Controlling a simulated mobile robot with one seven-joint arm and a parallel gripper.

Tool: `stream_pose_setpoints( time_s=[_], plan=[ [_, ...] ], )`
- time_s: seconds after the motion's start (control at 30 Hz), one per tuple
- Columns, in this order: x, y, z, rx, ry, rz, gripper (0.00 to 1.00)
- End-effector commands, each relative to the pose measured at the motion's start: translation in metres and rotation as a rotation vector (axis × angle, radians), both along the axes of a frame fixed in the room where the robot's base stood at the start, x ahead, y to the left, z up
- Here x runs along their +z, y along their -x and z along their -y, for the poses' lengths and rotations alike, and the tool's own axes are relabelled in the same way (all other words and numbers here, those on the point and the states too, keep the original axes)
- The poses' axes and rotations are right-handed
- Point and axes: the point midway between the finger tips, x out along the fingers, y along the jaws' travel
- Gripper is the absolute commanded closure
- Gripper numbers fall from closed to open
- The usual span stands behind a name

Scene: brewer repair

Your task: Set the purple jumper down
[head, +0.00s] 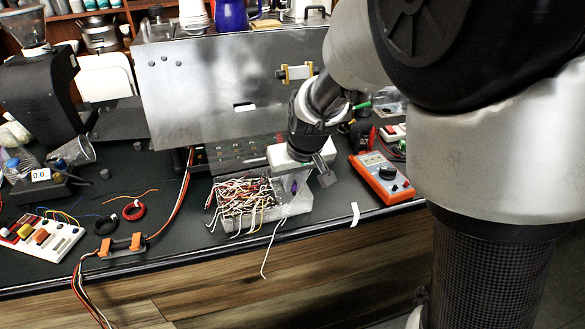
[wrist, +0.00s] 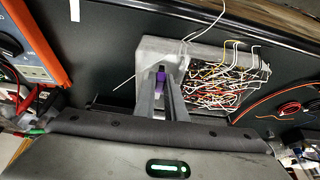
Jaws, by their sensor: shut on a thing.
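The purple jumper (wrist: 160,79) shows as a small purple piece between the fingertips of my gripper (wrist: 160,88) in the wrist view. In the head view the purple jumper (head: 294,187) shows just below my gripper (head: 302,174), over the right part of a grey bin (head: 297,206). My gripper is shut on the jumper. The bin's other part holds a tangle of white, red and yellow jumper wires (head: 240,196). I cannot tell whether the jumper touches the bin's floor.
An orange multimeter (head: 381,178) stands right of the bin. A large metal brewer housing (head: 215,85) rises behind. Red and black wire coils (head: 133,210) and a switch board (head: 38,240) lie to the left. The bench's front edge is close before the bin.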

Motion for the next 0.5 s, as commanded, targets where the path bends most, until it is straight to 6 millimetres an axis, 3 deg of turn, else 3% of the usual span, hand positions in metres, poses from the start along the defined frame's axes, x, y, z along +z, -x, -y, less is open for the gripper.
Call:
stream_pose_setpoints(
  time_s=[0.27, 0.5],
  plan=[
    [-0.036, 0.001, 0.001, -0.001, 0.001, -0.003, 1.00],
    [-0.037, 0.000, 0.000, 0.000, 0.000, 0.000, 1.00]
  ],
)
